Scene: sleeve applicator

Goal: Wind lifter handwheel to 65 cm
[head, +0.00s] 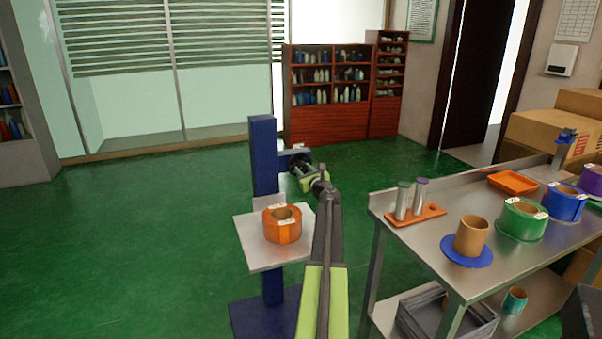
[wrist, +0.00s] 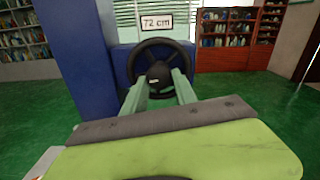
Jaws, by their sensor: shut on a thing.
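The lifter has a blue column (head: 264,160) with a pale platform (head: 250,258) on its front. An orange roll (head: 282,226) with a cardboard core sits on the platform. The black handwheel (wrist: 160,60) is on the column's side, below a sign (wrist: 152,27) that reads 72 cm. In the head view the handwheel is partly hidden by my arm. My gripper (wrist: 158,82) is shut on the handwheel near its hub, with one green finger on each side. The exact contact is small in the wrist view.
A steel table (head: 410,240) stands close to the right of my arm, holding an orange rack with two cylinders (head: 416,212), a cardboard core (head: 471,236) on a blue disc and several coloured rolls. A red shelf (head: 330,122) stands behind. The green floor at left is clear.

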